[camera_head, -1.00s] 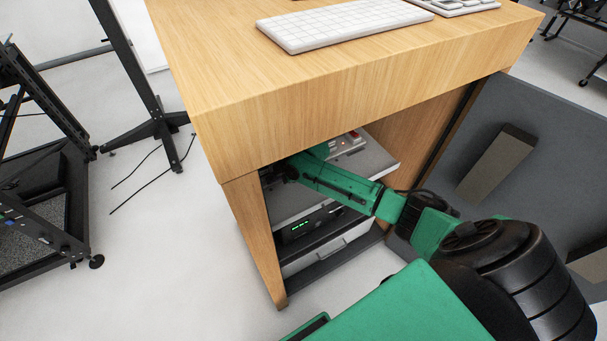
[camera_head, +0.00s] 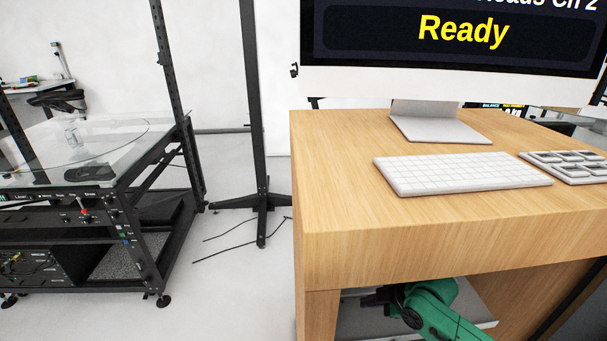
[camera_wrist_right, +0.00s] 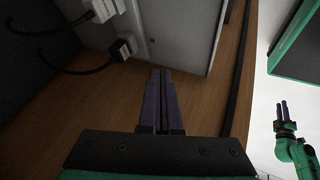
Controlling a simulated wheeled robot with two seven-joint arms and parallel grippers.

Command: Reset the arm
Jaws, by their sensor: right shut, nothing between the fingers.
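My right arm, green, reaches under the desk top into the open cabinet (camera_head: 322,318). My right gripper (camera_head: 370,299) shows dark near the left side of the opening, partly in shadow. In the right wrist view its two fingers (camera_wrist_right: 162,76) are together with nothing between them, in front of a wooden panel and a pale grey panel. A second green arm, apparently my left, shows small at the right of the right wrist view. Its gripper (camera_wrist_right: 283,108) is clear of the cabinet, too small to tell open from shut. It is not in the head view.
The wooden desk holds a white keyboard (camera_head: 462,171), a keypad (camera_head: 568,166) and a monitor (camera_head: 450,35) reading "Ready". A shelf (camera_head: 365,322) lies inside the cabinet below my right arm. A black-framed glass-topped rig (camera_head: 80,150) stands left.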

